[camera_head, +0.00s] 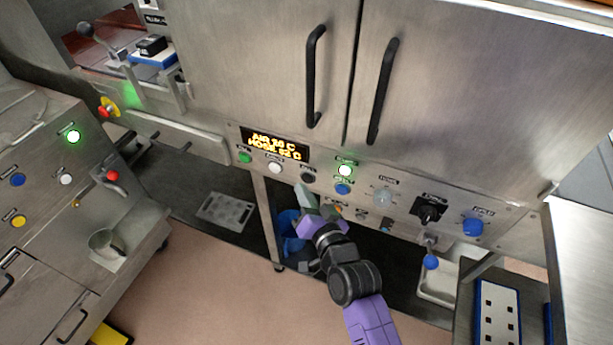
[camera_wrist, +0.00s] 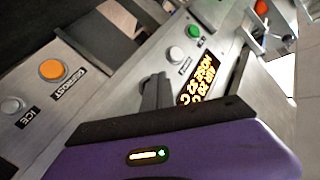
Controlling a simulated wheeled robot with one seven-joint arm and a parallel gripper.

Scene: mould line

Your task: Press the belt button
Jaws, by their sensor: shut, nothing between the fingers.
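A steel control panel (camera_head: 400,207) runs below the two cabinet doors. Its row holds a green button (camera_head: 245,157), a white button (camera_head: 275,168), a dark button (camera_head: 308,178), a lit green lamp (camera_head: 345,170) and blue buttons (camera_head: 343,188). Their labels are too small to read, so I cannot tell which is the belt button. My gripper (camera_head: 305,191) is shut and empty, its tip just below the dark button in the picture; I cannot tell whether it touches the panel. In the wrist view the finger (camera_wrist: 156,92) is beside the white button (camera_wrist: 176,54).
An amber display (camera_head: 275,146) sits above the buttons. A black knob (camera_head: 428,212) and a blue-ended lever (camera_head: 431,261) stick out to the right. Another panel with buttons and a red-knobbed lever (camera_head: 113,176) stands at left.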

